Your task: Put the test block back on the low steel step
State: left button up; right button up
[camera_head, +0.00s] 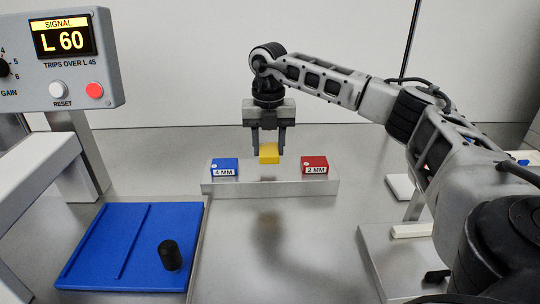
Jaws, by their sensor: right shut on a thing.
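The low steel step (275,187) stands on the steel surface near the back wall. A blue block (225,167) marked 4 MM sits on its left part and a red block (314,168) marked 2 MM on its right part. My right gripper (269,148) points down and is shut on a yellow block (269,154), between the blue and red ones. The yellow block is at the step's middle; I cannot tell whether it touches the step. My left gripper is not in view.
A grey control box (62,62) reads SIGNAL L 60 and TRIPS OVER L 45. Below it lies a blue tray (100,255) with a black cylinder (170,255). The steel surface in front of the step is clear. Pale stands (385,250) are at right.

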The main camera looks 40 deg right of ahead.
aim_at(270, 147)
jog(key=shift+w+d+f+p, duration=0.1)
jog(key=shift+d+f+p, duration=0.05)
jog(key=shift+f, duration=0.85)
jog(key=shift+d+f+p, duration=0.15)
jog(key=shift+f, duration=0.8)
jog(key=shift+f, duration=0.15)
jog(key=o, duration=1.1)
jog(key=shift+c, duration=0.2)
notch_tip(270, 147, up, 12)
jog(key=shift+r, duration=0.2)
